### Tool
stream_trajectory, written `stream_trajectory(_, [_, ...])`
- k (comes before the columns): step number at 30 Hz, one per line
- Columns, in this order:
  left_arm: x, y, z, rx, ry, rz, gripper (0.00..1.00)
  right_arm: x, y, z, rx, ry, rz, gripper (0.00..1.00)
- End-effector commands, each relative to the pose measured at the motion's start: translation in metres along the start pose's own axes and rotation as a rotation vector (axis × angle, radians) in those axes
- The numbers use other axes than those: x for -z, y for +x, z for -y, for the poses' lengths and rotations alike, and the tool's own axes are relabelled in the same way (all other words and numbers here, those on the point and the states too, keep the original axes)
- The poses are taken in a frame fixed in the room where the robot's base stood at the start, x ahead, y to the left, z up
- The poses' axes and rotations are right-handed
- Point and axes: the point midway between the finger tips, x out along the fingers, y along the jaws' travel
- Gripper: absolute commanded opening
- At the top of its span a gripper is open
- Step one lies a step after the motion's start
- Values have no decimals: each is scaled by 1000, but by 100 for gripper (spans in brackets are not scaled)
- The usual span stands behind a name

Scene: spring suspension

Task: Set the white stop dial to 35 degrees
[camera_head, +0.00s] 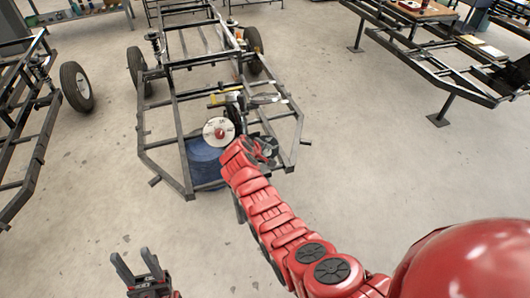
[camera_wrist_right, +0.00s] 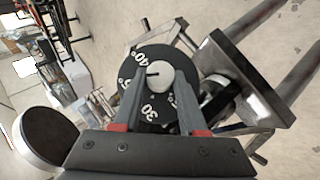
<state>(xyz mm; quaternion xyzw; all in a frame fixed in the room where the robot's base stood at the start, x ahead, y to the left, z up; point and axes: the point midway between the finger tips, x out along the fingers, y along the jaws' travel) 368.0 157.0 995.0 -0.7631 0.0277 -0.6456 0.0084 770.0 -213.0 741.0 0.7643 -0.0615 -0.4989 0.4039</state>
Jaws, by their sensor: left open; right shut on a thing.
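The white stop dial (camera_wrist_right: 160,78) is a small white knob in the middle of a black disc (camera_wrist_right: 172,54) with white numbers. The 40 and the 30 are readable, with a partly covered number between them at the left. A short black mark on the knob points left, roughly towards that middle number; the exact reading cannot be told. My right gripper (camera_wrist_right: 160,92) is shut on the knob, one finger on each side. In the head view my right gripper (camera_head: 263,150) is at the frame's near end, and the knob is not clearly visible. My left gripper (camera_head: 140,268) is open and empty, above bare floor.
A white disc with a red centre (camera_head: 219,131) stands beside my right gripper, above a blue drum (camera_head: 204,163). The dark chassis frame (camera_head: 165,162) surrounds this area. Other frames stand left and right (camera_head: 437,70). The floor in front is clear.

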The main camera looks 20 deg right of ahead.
Motion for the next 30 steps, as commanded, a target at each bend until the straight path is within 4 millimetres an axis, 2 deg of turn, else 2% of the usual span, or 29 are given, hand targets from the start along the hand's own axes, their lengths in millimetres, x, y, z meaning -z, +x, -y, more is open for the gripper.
stream_trajectory(16, [0,-2,0,0,0,0,50,-1,1,1,-15,-19,3,0])
stream_trajectory(17, [0,-2,0,0,0,0,50,-1,1,1,-15,-19,4,45])
stream_trajectory(21, [0,-2,0,0,0,0,50,-1,1,1,-15,-18,3,70])
stream_trajectory(30, [0,-2,0,0,0,0,50,0,0,1,-16,-18,1,72])
